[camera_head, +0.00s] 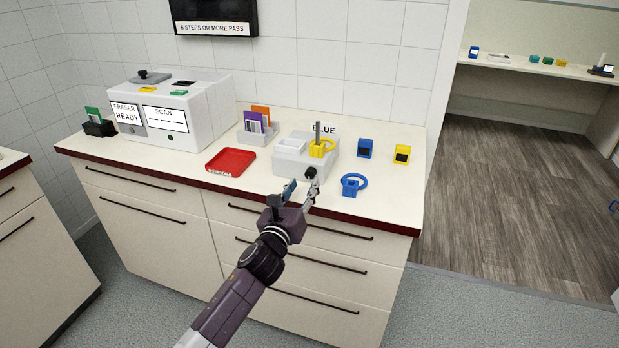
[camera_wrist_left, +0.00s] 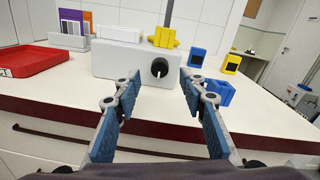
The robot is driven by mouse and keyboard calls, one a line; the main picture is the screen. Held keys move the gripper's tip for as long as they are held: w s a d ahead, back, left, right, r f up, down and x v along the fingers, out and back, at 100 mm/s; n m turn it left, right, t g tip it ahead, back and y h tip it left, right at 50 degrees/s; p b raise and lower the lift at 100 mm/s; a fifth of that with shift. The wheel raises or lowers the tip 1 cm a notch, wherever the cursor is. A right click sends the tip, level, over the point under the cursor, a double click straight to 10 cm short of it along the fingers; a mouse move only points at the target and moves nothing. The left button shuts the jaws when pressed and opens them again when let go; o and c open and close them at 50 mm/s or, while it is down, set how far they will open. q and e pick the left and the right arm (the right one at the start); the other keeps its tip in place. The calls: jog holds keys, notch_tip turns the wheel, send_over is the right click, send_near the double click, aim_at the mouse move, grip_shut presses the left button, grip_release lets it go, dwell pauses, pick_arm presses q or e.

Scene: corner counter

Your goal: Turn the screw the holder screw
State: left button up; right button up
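The holder is a white block (camera_head: 291,161) on the counter, and it also shows in the left wrist view (camera_wrist_left: 118,62). Its screw is a black knob (camera_head: 311,173) on the front face; in the left wrist view the knob (camera_wrist_left: 159,68) carries a light mark. A yellow ring-shaped piece (camera_head: 321,148) sits on the holder around an upright grey rod (camera_head: 318,132). My left gripper (camera_head: 302,187) is open and empty in front of the knob. In the left wrist view its fingers (camera_wrist_left: 158,88) stand either side of the knob, apart from it. My right gripper is not in view.
A blue ringed piece (camera_head: 352,185) lies right of the holder, near the front edge. Blue (camera_head: 365,148) and yellow (camera_head: 402,154) blocks stand behind it. A red tray (camera_head: 231,160), a card rack (camera_head: 258,133) and a white machine (camera_head: 178,108) are to the left.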

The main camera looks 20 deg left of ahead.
aim_at(309, 176)
pick_arm(q)
jog(key=shift+w, duration=2.3)
jog(key=shift+f, duration=0.1)
jog(key=shift+c, duration=0.5)
grip_shut()
